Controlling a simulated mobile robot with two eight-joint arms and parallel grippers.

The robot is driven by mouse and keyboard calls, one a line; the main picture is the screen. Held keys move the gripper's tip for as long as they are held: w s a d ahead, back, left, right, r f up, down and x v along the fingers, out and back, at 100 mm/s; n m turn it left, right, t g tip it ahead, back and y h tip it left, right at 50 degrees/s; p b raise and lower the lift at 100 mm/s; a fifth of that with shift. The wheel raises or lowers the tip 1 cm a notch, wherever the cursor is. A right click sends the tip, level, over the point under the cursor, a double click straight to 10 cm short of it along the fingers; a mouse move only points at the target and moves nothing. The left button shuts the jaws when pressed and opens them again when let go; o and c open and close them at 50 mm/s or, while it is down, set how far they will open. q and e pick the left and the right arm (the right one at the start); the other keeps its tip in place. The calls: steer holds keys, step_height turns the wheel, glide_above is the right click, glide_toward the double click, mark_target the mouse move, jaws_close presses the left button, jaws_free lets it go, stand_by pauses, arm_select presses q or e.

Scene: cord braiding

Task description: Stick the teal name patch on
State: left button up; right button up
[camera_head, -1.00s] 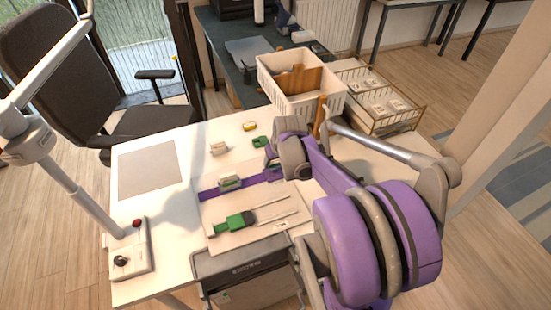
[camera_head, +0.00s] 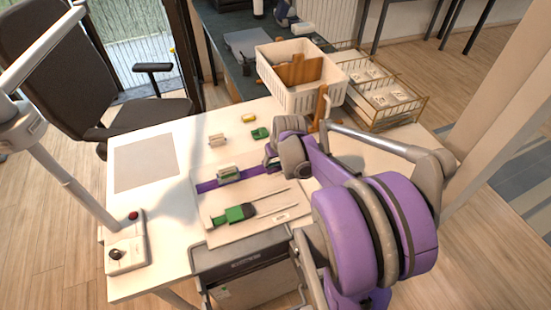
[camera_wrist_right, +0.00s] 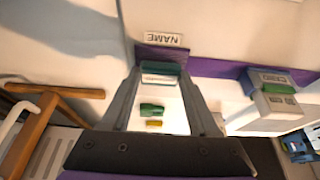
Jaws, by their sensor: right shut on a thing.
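My right gripper (camera_wrist_right: 161,82) is shut on a small teal patch with a pale lower edge (camera_wrist_right: 163,68). The patch is between the fingertips, close to the end of the purple strap (camera_wrist_right: 160,54); I cannot tell whether they touch. A white label reading NAME (camera_wrist_right: 163,39) lies just past the strap, upside down in the wrist view. In the head view the right gripper (camera_head: 272,163) is over the far right part of the pale board (camera_head: 222,198), and its wrist hides the patch. The strap (camera_head: 207,186) runs under a grey-green clamp (camera_head: 228,173). My left gripper is not in view.
A green-handled tool with two prongs (camera_head: 235,214) lies on the board. Beyond it are a beige-and-green block (camera_head: 218,140), a green piece (camera_head: 260,133) and a yellow piece (camera_head: 248,118). A white basket (camera_head: 300,95) stands at back right. A grey mat (camera_head: 145,162) lies bare at left.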

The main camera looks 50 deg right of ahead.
steer(key=shift+f, duration=0.3)
stand_by(0.5)
steer(key=o, duration=1.4)
steer(key=shift+o, duration=0.2)
steer(key=shift+r, duration=0.15)
steer(key=shift+p+v, duration=2.15)
steer(key=shift+v, duration=0.8)
